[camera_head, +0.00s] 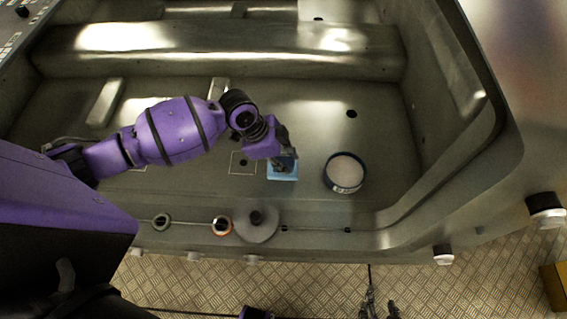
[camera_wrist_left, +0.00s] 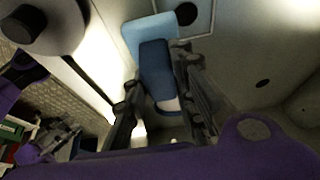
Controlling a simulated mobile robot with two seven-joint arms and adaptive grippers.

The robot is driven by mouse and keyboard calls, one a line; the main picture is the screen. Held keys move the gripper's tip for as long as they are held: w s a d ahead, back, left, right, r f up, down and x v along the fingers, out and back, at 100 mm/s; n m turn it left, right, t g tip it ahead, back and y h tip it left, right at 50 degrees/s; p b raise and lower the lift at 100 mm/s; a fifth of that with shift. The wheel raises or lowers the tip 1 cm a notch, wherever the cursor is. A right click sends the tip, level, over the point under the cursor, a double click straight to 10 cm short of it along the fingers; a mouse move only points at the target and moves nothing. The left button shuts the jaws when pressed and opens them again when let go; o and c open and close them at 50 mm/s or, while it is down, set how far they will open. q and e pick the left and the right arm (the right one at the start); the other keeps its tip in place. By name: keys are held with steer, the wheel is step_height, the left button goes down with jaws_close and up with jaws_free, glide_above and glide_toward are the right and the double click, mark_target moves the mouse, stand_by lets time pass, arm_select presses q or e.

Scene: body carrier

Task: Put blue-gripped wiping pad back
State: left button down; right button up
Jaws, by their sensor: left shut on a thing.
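The wiping pad has a light blue plate (camera_head: 284,174) and a darker blue grip (camera_wrist_left: 154,68). In the head view it is low over the carrier floor, just right of an outlined square (camera_head: 234,170) with a dark hole. I cannot tell whether it touches the floor. My left gripper (camera_head: 283,160) is shut on the grip from above and hides part of the pad. In the left wrist view its fingers (camera_wrist_left: 163,108) stand on both sides of the grip. My right gripper (camera_head: 378,300) is low in the head view, over the grating; its opening is unclear.
A round dark-blue-rimmed tin (camera_head: 345,172) with a pale top stands right of the pad. A grey disc with a knob (camera_head: 257,226) and small rings (camera_head: 222,225) lie along the front ledge.

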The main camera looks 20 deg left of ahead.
arm_select(q)
steer(key=f, duration=0.1)
steer(key=w+f, duration=0.1)
steer(key=f, duration=0.1)
steer(key=shift+w+a+f, duration=0.1)
steer(key=shift+w+f, duration=0.05)
steer(key=shift+f, duration=0.55)
steer(key=c, duration=1.5)
jaws_free()
steer(key=shift+o, duration=0.2)
